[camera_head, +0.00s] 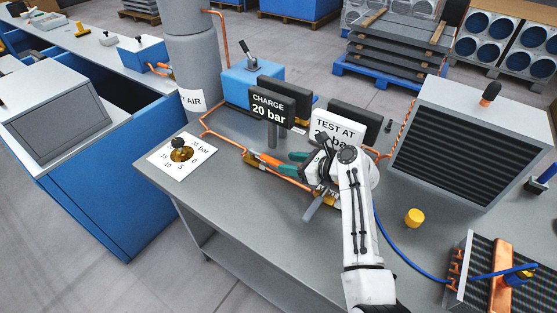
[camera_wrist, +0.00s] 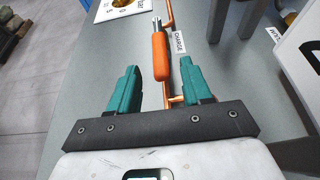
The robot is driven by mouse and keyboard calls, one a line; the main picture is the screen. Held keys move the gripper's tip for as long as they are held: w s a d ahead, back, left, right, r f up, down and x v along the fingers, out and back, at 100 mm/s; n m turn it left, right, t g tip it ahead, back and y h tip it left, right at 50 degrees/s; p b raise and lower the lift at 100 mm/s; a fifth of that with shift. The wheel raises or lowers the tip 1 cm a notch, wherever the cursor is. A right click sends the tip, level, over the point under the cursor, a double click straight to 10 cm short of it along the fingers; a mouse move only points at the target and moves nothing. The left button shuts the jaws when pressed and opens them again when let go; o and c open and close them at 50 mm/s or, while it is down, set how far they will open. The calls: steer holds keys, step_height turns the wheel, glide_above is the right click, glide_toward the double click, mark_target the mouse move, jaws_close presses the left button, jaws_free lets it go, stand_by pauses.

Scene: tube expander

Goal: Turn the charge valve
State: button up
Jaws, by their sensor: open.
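The charge valve's orange handle (camera_wrist: 159,58) shows in the wrist view beside a small CHARGE label (camera_wrist: 179,42). It points away from my gripper, and its near end lies between the two teal fingers. My gripper (camera_wrist: 158,68) is open, with a gap on both sides of the handle. I cannot tell whether the fingers are level with it or above it. In the head view, my gripper (camera_head: 287,162) is over the copper pipe behind the bench's front edge. My wrist hides part of the fittings there.
A CHARGE 20 bar sign (camera_head: 270,108) and a TEST AT sign (camera_head: 333,130) stand close behind my gripper. A dial plate (camera_head: 182,156) lies to the left. A yellow cap (camera_head: 414,217) and a finned unit (camera_head: 462,145) are on the right. The bench front left is clear.

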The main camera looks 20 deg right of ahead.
mark_target(276, 161)
steer(key=shift+x, duration=2.45)
jaws_close()
